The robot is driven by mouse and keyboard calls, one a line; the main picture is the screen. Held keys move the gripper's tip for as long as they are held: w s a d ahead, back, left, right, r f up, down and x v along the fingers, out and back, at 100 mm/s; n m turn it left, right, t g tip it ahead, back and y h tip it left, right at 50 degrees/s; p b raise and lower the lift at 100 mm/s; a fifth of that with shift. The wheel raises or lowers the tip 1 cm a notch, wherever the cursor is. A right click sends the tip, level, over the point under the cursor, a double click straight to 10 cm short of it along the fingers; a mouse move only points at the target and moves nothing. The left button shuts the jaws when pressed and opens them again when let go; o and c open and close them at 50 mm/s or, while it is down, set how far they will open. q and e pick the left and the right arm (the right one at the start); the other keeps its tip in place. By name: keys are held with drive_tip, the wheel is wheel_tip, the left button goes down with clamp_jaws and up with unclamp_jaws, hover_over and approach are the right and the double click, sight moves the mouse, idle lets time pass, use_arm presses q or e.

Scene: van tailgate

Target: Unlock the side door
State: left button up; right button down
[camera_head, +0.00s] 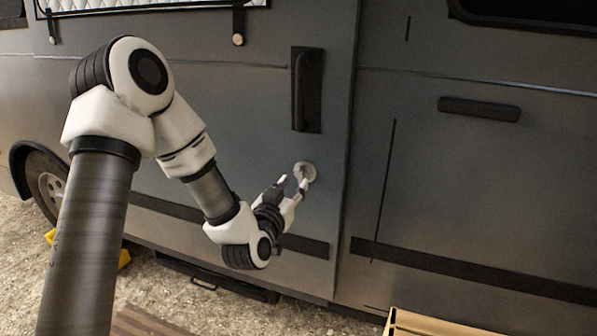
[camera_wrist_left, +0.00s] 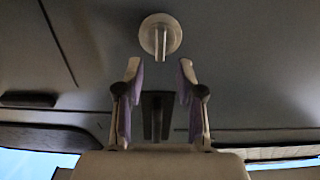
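The side door (camera_head: 250,95) of the grey van is closed. Its lock is a pale round disc with a raised grip bar (camera_head: 305,171), below the door's dark upright handle (camera_head: 307,90). My left gripper (camera_head: 292,183) is open and empty just in front of the lock, its fingers pointing at it. In the left wrist view the lock (camera_wrist_left: 160,36) shows whole, its bar upright in the picture. The fingertips of my left gripper (camera_wrist_left: 160,72) lie below it in that picture, spread wider than the bar, with nothing between them. My right gripper is not in view.
A dark horizontal handle (camera_head: 479,108) is on the panel to the right. A dark step (camera_head: 215,280) runs under the door. A wooden edge (camera_head: 445,324) is at the bottom right. A wheel (camera_head: 50,187) is at the left, on gravel ground.

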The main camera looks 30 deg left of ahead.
sight(301, 175)
use_arm(q)
drive_tip(key=x, duration=0.4)
drive_tip(key=shift+w, duration=0.15)
clamp_jaws()
drive_tip(key=shift+r+m+p, duration=0.15)
drive_tip(key=shift+m+p, duration=0.15)
unclamp_jaws()
drive_tip(key=v, duration=0.7)
drive_tip(key=shift+s, duration=0.25)
